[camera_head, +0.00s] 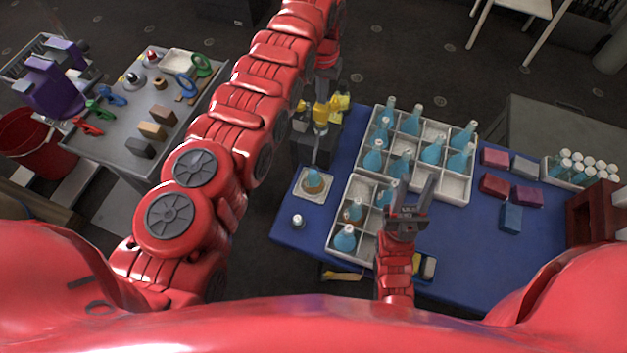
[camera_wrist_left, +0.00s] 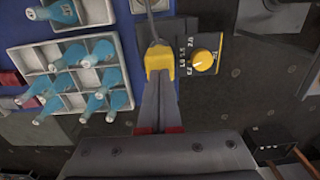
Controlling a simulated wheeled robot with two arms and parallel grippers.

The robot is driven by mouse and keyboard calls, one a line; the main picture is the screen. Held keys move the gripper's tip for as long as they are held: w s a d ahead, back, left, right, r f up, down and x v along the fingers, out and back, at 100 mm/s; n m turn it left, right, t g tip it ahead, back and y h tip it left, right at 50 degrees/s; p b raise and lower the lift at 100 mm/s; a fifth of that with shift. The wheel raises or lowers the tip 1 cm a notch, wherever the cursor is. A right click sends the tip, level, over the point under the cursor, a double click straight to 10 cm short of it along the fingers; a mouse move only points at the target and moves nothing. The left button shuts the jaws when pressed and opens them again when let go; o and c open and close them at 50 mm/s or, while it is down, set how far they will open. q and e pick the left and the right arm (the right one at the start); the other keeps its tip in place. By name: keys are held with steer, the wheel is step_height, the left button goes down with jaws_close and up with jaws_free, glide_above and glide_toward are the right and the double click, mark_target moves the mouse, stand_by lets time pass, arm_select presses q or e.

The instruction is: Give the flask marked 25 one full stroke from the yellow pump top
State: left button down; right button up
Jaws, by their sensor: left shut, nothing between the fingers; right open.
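The yellow pump top (camera_head: 320,113) sits on a dark dispenser at the left edge of the blue table. It also shows in the left wrist view (camera_wrist_left: 158,60). My left gripper (camera_head: 323,95) is shut and empty, with its fingertips (camera_wrist_left: 158,82) right at the pump top; I cannot tell whether they touch. My right gripper (camera_head: 415,207) is open over the white crate.
White divided crates (camera_head: 446,191) hold several blue flasks. A yellow dial (camera_wrist_left: 205,61) is beside the pump top. A small white-capped item (camera_head: 297,221) stands near the table's left edge. Coloured blocks (camera_head: 494,184) lie to the right. A grey side table (camera_head: 122,142) holds tools.

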arm_select(q)
steer(key=shift+f+b, duration=1.3)
steer(key=shift+f, duration=0.35)
steer(key=shift+r, duration=0.15)
steer(key=shift+r+p, duration=1.25)
steer(key=shift+r, duration=0.2)
steer(key=shift+r+p, duration=0.5)
steer(key=shift+r, duration=2)
step_height(320, 180, up, 2)
steer(key=shift+r, duration=0.25)
